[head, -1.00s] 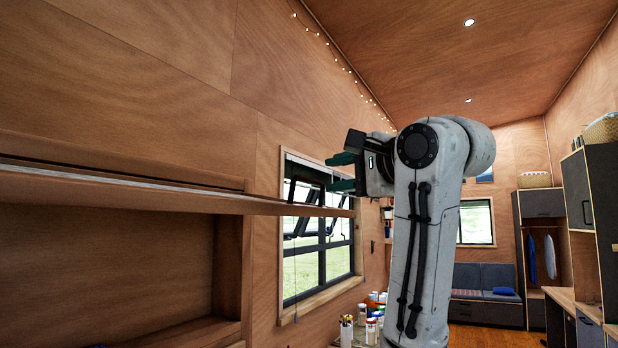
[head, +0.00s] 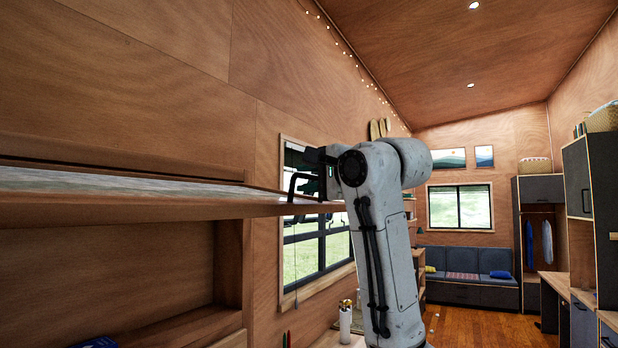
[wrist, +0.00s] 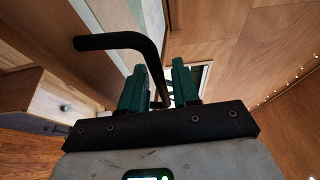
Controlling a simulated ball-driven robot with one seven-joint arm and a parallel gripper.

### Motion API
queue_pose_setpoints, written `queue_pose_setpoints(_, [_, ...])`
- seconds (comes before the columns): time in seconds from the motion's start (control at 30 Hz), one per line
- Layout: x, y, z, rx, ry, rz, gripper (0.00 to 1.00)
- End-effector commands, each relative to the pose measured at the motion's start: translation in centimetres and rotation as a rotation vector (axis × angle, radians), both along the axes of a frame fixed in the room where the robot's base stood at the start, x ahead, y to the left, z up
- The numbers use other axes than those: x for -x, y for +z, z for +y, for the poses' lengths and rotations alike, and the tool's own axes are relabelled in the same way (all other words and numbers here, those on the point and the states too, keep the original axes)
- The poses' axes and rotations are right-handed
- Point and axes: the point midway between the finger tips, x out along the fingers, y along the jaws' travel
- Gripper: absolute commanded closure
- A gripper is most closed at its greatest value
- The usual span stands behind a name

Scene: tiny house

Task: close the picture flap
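The picture flap (head: 150,202) is a wooden panel standing out level from the left wall. A pale picture surface shows along its top. A bent black bar handle (head: 292,186) is at its far end; it is larger in the wrist view (wrist: 115,40). My gripper (head: 322,184) is at this end of the flap, partly hidden behind my arm. The exact contact is hard to see.
An open recess (head: 110,270) lies under the flap. A window (head: 310,255) is just beyond it in the left wall. A holder with pens (head: 346,322) stands on the counter below. A sofa (head: 465,275) and open floor are at the far end.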

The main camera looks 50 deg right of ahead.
Motion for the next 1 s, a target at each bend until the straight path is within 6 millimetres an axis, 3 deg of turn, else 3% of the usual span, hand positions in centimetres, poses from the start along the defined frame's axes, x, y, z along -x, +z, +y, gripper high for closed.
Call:
queue_pose_setpoints(0.3, [0.0,0.0,0.0,0.0,0.0,0.0,1.0])
queue_pose_setpoints(0.77, [0.0,0.0,0.0,0.0,0.0,-0.001,1.0])
queue_pose_setpoints(1.0, [0.0,-1.5,0.1,-0.008,0.001,-0.023,1.0])
